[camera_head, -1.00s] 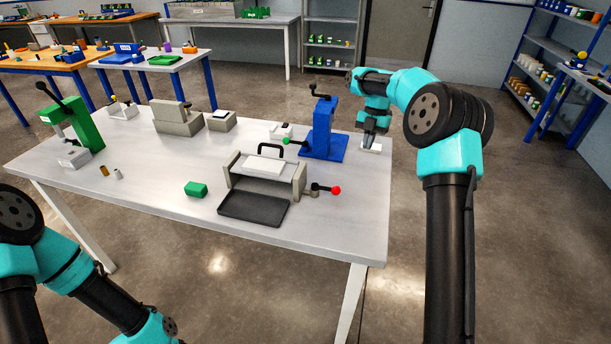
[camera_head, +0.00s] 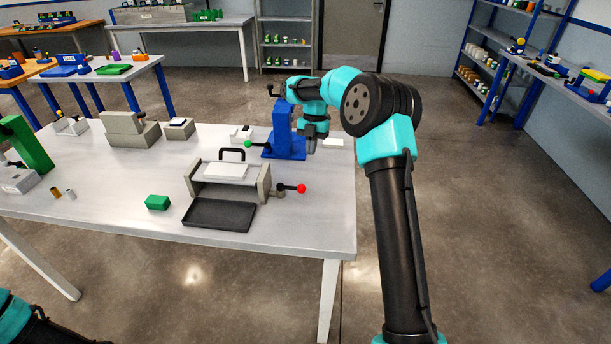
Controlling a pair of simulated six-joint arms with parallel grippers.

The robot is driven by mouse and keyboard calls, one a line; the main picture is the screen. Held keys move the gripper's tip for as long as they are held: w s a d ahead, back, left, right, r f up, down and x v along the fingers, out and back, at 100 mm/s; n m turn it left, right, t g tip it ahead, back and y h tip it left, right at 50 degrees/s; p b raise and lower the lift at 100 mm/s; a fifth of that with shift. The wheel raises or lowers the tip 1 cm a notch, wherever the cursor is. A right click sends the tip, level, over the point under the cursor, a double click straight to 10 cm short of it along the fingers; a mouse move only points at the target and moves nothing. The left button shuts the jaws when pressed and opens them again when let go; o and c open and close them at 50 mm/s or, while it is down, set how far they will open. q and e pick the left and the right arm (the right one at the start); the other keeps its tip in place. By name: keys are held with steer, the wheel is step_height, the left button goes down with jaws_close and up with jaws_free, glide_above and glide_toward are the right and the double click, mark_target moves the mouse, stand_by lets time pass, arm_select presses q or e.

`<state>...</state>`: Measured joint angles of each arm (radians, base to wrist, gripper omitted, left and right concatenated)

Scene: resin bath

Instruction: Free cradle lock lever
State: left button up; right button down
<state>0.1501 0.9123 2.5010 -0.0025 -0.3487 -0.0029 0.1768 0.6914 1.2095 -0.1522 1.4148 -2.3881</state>
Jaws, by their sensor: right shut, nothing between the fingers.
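A grey cradle (camera_head: 264,182) stands on the table with a white block (camera_head: 226,171) in it and a black arched handle behind the block. A short black lever with a red knob (camera_head: 301,188) sticks out from the cradle's right side, pointing right. A black tray (camera_head: 219,215) lies in front of the cradle. My right gripper (camera_head: 311,150) points down, shut and empty, beside the blue press (camera_head: 283,130), behind the red-knob lever and apart from it. The gripper of my left arm is out of view; only part of that arm shows at the bottom left.
A green-knob lever (camera_head: 248,144) reaches left from the blue press. A flat white piece (camera_head: 333,143) lies right of my right gripper. A green block (camera_head: 157,202) lies left of the tray. Grey fixtures (camera_head: 130,130) and a green press (camera_head: 25,143) stand farther left.

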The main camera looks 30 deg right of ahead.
mark_target(292, 188)
steer(key=x, duration=0.6)
steer(key=shift+s, duration=0.1)
steer(key=shift+s+a+f, duration=0.25)
steer(key=shift+s+a, duration=0.15)
steer(key=shift+a, duration=0.15)
steer(key=shift+s+a+f, duration=0.25)
steer(key=shift+s+a, duration=0.2)
steer(key=shift+a, duration=0.1)
steer(key=shift+s+a+f, duration=0.2)
steer(key=shift+s+a, duration=0.25)
steer(key=shift+a, duration=0.05)
steer(key=shift+s+d, duration=0.1)
